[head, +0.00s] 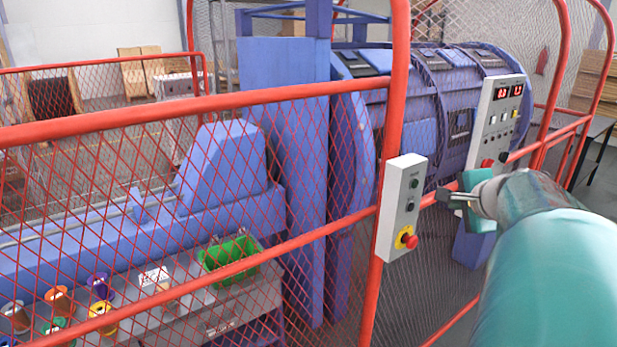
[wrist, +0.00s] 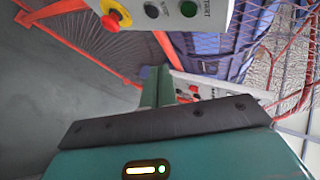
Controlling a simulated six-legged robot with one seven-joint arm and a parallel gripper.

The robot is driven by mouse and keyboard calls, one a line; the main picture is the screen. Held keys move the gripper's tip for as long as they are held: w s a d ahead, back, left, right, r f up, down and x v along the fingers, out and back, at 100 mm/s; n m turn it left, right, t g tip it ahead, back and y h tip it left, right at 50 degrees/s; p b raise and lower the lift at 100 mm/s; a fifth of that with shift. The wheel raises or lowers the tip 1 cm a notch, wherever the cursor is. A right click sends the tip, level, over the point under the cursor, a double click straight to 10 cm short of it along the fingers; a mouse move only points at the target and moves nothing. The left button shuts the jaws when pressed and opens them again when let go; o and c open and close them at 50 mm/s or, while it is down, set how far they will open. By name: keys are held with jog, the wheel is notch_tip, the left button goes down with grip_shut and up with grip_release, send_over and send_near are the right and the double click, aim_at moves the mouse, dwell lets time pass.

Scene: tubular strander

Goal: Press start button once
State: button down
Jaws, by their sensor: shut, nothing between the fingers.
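A pale grey control box (head: 394,215) is fixed to a red fence post. It carries a green button (head: 414,183) at the top, a black button (head: 410,207) in the middle and a red mushroom knob on a yellow ring (head: 408,238) at the bottom. The wrist view shows the box upside down at the top edge, with the green button (wrist: 188,8) beside a label that seems to read START. My gripper (head: 441,197) is shut and empty, just right of the box and apart from it. Its fingers (wrist: 158,78) point toward the space below the box in the wrist view.
A larger grey panel (head: 496,120) with red displays stands behind, right of the box. Red railing (head: 180,106) and wire mesh separate me from the blue machine (head: 225,165). A bench with a green basket (head: 229,252) and several coloured pots lies behind the mesh.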

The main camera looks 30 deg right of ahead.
aim_at(415, 184)
jog(key=w, duration=0.7)
jog(key=shift+a, duration=0.3)
dwell(1.7)
jog(key=shift+w, duration=0.35)
